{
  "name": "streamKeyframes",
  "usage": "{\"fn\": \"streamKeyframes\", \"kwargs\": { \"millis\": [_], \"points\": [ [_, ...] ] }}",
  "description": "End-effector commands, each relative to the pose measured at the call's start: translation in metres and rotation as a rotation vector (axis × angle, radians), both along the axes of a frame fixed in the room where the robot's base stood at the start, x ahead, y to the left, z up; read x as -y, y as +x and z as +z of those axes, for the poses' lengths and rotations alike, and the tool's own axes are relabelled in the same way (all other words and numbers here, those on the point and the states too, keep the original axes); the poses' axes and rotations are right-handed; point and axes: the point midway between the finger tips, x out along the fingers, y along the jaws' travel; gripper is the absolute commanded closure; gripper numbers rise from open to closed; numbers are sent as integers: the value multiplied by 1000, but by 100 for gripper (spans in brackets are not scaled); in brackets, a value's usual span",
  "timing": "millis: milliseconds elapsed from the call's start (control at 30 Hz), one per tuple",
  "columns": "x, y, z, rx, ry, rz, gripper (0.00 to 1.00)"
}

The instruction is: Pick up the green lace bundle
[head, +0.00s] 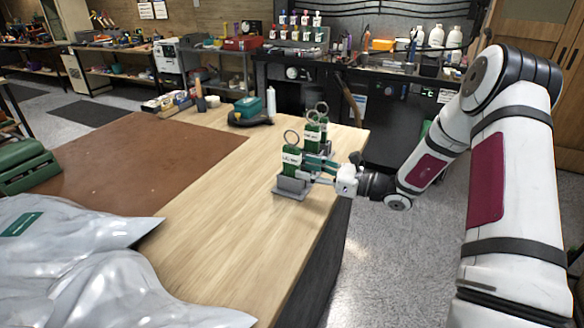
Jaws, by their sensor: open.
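A green lace bundle (291,159) with a white label band and a ring at its top stands upright in a grey holder (290,189) near the table's right edge. Another green, labelled bundle (312,135) with a ring stands just behind it. My gripper (308,166) reaches in from the right at the height of the near bundle, its fingers level and pointing left. It is open. The fingertips are close to the near bundle; whether they touch or straddle it I cannot tell. The fingers partly hide the lower part of the rear bundle.
The wooden table (215,215) has a clear strip left of the holder. A brown mat (130,160), grey plastic sheeting (90,270) and a green-topped tool (249,108) lie on it. A workbench with bottles (436,37) stands behind. My arm fills the right side.

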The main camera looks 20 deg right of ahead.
Motion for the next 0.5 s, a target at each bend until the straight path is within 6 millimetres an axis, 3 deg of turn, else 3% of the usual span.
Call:
{"fn": "streamKeyframes", "kwargs": {
  "millis": [200,500],
  "points": [
    [-8,7,1,1,0,0,56],
    [-38,34,3,-1,-1,1,56]
  ]
}}
